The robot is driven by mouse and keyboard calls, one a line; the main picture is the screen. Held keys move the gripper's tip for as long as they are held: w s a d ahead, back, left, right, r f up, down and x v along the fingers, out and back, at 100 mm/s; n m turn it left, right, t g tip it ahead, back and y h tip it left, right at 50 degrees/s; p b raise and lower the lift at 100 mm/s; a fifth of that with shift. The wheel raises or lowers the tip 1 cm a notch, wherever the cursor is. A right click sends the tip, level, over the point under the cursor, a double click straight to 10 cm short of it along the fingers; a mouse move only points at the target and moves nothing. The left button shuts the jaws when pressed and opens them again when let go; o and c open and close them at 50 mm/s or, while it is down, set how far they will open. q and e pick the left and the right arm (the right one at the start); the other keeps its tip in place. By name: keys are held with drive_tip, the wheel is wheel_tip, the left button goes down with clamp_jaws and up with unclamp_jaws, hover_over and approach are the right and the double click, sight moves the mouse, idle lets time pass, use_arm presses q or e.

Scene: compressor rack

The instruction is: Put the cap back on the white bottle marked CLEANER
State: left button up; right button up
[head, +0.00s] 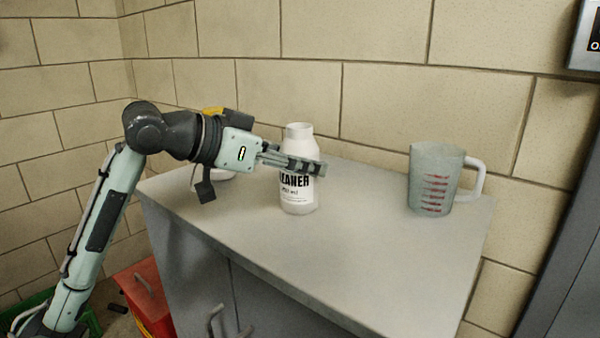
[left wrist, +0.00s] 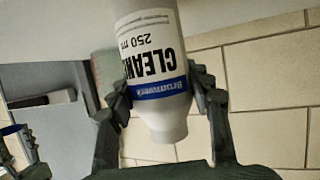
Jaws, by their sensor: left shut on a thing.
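The white CLEANER bottle (head: 298,198) stands upright on the grey cabinet top, with its neck uncovered in the head view. My left gripper (head: 308,167) reaches in from the left and is shut on the bottle's upper body, below the neck. In the left wrist view the bottle (left wrist: 152,55) appears upside down, between the two fingers of my left gripper (left wrist: 165,97). I cannot make out the cap in either view.
A clear measuring jug (head: 432,180) with red marks stands to the right on the cabinet top (head: 350,255). A red box (head: 145,295) is on the floor at left. The front right of the top is clear.

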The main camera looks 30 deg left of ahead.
sight(288, 133)
use_arm(q)
drive_tip(key=shift+r, duration=0.1)
drive_tip(key=shift+r+p, duration=0.4)
drive_tip(key=shift+r, duration=1.5)
drive_tip(key=s+a+r+b, duration=0.1)
drive_tip(key=s+a+r, duration=0.1)
drive_tip(key=a+r, duration=0.5)
drive_tip(key=shift+s+a, duration=0.3)
drive_tip(key=shift+a, duration=1.85)
drive_tip(key=o, duration=0.6)
clamp_jaws()
drive_tip(key=shift+s+a, duration=0.1)
